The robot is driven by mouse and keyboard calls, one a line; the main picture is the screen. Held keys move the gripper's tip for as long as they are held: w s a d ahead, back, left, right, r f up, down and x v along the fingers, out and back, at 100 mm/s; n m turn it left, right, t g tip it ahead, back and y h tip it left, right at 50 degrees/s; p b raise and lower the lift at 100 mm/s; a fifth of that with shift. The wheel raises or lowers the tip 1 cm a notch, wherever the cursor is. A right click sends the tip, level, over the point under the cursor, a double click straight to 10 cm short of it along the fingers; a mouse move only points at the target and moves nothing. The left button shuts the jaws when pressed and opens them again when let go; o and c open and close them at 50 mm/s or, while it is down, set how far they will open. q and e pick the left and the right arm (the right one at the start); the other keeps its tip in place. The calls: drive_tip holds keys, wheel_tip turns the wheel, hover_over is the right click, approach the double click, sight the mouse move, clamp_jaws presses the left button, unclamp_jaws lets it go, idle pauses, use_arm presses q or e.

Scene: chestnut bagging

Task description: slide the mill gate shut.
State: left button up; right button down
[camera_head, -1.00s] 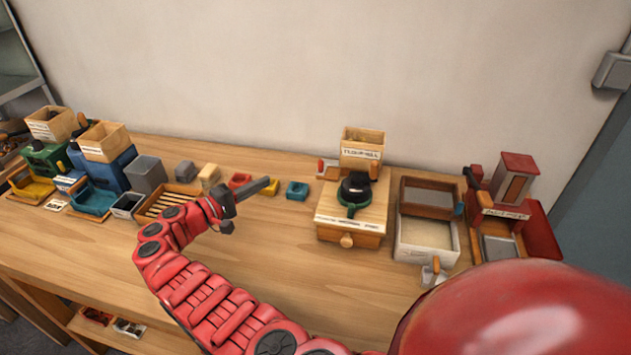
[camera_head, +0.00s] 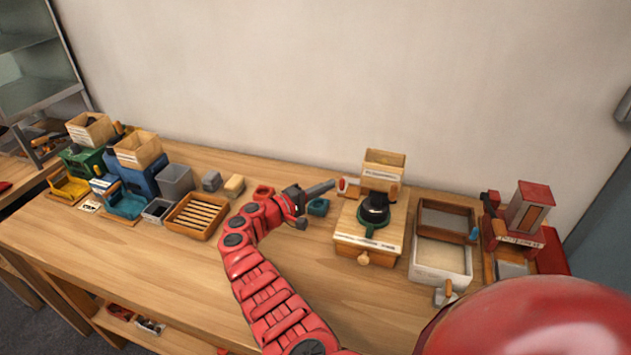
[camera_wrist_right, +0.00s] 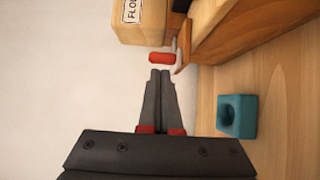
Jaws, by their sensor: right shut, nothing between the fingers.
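The wooden mill (camera_head: 371,237) stands on the table right of centre, with a labelled box hopper (camera_head: 383,170) behind a black-and-green part (camera_head: 374,212). The gate's red knob (camera_head: 343,185) sticks out at the mill's left side. It also shows in the right wrist view (camera_wrist_right: 160,58), beside the mill's wooden edge. My right gripper (camera_head: 334,184) is shut and empty, pointing at the knob from the left. In the right wrist view its fingertips (camera_wrist_right: 160,73) lie just short of the knob; I cannot tell whether they touch it. My left gripper is not in view.
A teal block with a hole (camera_head: 318,207) sits near my right gripper; it also shows in the right wrist view (camera_wrist_right: 237,115). A slatted tray (camera_head: 197,216) lies left. A sieve box (camera_head: 441,258) and a red machine (camera_head: 525,215) stand right.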

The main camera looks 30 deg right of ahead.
sight(340, 189)
drive_tip(key=shift+s+d, duration=0.1)
drive_tip(key=shift+d, duration=0.1)
idle(0.3)
drive_tip(key=s+d+p, duration=0.2)
drive_tip(key=shift+s+p, duration=0.3)
drive_tip(key=shift+p, duration=0.05)
